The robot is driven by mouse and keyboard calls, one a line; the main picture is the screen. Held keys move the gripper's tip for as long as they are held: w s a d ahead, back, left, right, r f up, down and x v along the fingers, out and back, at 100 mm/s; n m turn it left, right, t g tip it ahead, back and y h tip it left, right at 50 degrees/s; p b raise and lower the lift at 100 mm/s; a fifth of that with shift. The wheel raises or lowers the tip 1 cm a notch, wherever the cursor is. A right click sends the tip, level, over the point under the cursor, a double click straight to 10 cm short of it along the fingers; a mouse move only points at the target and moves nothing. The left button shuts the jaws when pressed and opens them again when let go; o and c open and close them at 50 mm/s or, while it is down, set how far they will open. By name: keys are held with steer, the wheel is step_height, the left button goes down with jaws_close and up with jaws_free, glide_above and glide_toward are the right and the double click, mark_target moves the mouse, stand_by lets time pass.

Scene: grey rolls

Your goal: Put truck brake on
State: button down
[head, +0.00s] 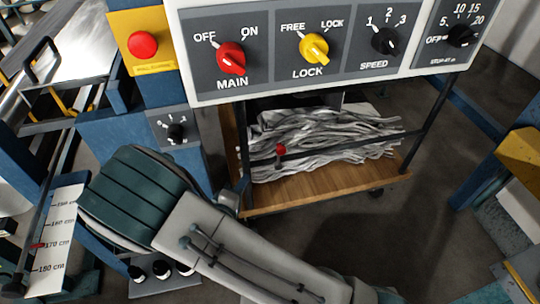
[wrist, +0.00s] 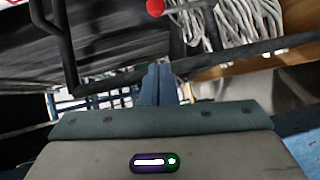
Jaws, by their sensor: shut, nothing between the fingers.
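The truck has a wooden deck (head: 345,188) and a dark frame, and it carries a heap of grey strips (head: 320,135). A small red knob (head: 281,149) on a short dark lever sits at the truck's front bar, apparently its brake. The red knob also shows at the top edge of the wrist view (wrist: 155,6), with the grey strips beside it. My gripper (wrist: 159,70) is shut and empty, its blue fingers pointing towards the truck's dark bar, apart from the knob. In the head view my arm crosses the lower middle and the fingers cannot be made out.
A control panel (head: 345,75) with MAIN, LOCK and SPEED knobs hangs above the truck. A red button (head: 143,45) on a yellow box and a small dial box (head: 176,130) stand at left. A height scale (head: 52,240) is lower left. Blue machine frames flank both sides.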

steer(key=shift+d, duration=0.2)
steer(key=s+d+x, duration=0.1)
steer(key=d+x, duration=0.1)
steer(key=x, duration=1.1)
steer(key=shift+d+b, duration=0.25)
steer(key=shift+b, duration=0.05)
steer(key=shift+a, duration=0.1)
